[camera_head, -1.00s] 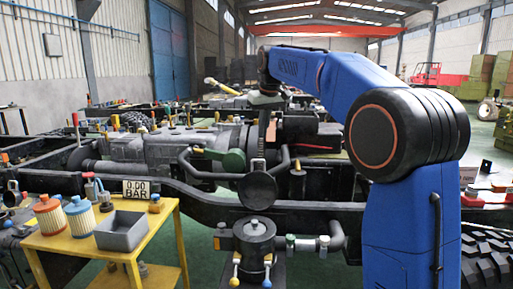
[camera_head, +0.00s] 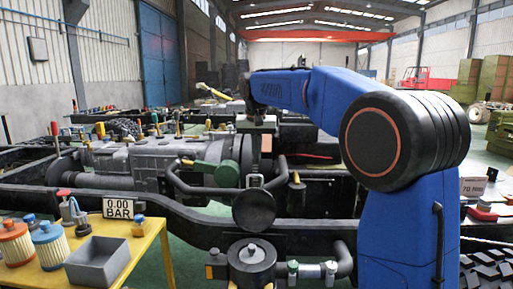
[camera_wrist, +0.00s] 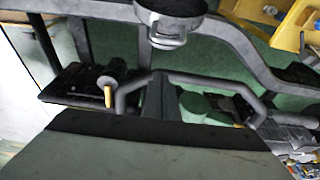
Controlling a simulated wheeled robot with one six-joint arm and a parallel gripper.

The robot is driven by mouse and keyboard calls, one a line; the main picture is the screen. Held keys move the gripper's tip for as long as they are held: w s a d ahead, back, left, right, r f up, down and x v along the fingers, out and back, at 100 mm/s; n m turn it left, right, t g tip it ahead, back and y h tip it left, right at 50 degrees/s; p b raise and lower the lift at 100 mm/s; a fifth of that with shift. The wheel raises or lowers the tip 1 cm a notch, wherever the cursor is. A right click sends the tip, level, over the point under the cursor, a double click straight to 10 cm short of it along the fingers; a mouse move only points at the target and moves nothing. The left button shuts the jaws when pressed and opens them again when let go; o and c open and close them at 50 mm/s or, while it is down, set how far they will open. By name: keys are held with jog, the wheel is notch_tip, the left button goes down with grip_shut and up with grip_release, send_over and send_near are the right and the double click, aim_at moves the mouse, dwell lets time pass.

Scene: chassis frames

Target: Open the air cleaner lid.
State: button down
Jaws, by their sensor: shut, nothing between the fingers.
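A round black disc (camera_head: 254,210), which looks like the air cleaner lid, faces me at the middle of the chassis. A small grey loop handle (camera_head: 254,182) sits at its top edge. In the wrist view the disc (camera_wrist: 172,7) is at the top, with its handle (camera_wrist: 168,40) below it. My gripper (camera_wrist: 157,78) is shut and empty, behind and above the disc in the head view and apart from the handle. Its tips are hard to make out against the dark parts in the head view.
Curved pipes (camera_head: 184,183) flank the disc. A black canister (camera_head: 250,258) stands below it. A black chassis rail runs across in front.

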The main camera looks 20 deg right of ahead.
aim_at(256, 185)
jog(key=shift+s+a+f, duration=0.25)
jog(key=shift+s+f, duration=0.45)
jog(key=shift+f, duration=0.15)
jog(key=shift+s+a+f, duration=0.2)
jog(key=shift+s+f, duration=0.5)
jog(key=shift+f, duration=0.15)
jog(key=shift+s+a+r+t, duration=0.2)
jog(key=shift+s+t, duration=0.1)
jog(key=shift+s, duration=0.3)
jog(key=shift+s+a+r+t, duration=0.2)
jog(key=shift+s+t, duration=0.1)
jog(key=shift+s, duration=0.25)
jog(key=shift+s+a+r, duration=0.1)
jog(key=shift+s+a, duration=0.05)
jog(key=shift+s, duration=0.4)
jog(key=shift+s+a+r, duration=0.1)
jog(key=shift+s+a, duration=0.05)
jog(key=shift+s, duration=0.35)
